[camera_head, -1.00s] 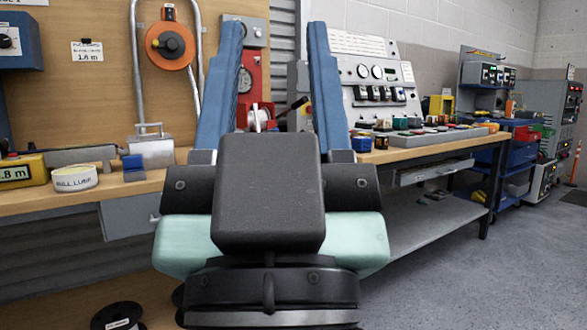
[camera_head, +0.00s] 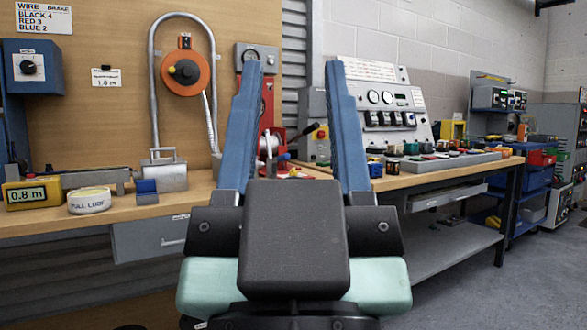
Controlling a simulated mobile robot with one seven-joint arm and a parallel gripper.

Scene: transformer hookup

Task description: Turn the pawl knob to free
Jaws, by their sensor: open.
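My gripper (camera_head: 293,68) is open and empty, its two blue fingers pointing up and forward, apart from each other. Between the fingers, beyond them, a red machine (camera_head: 267,100) stands at the back of the bench. It has a pale reel or drum (camera_head: 268,145) and a lever with a red end (camera_head: 280,131). An orange disc (camera_head: 185,73) with a black centre knob sits on the board left of my gripper. No label marks which of these parts is the pawl knob, and I cannot tell. The left finger partly hides the red machine.
On the bench (camera_head: 118,210) at left are a yellow 0.8 m display (camera_head: 33,193), a round white tub (camera_head: 89,200) and a small blue block (camera_head: 147,190). A sloping meter panel (camera_head: 385,110) stands at right. The floor at lower right is clear.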

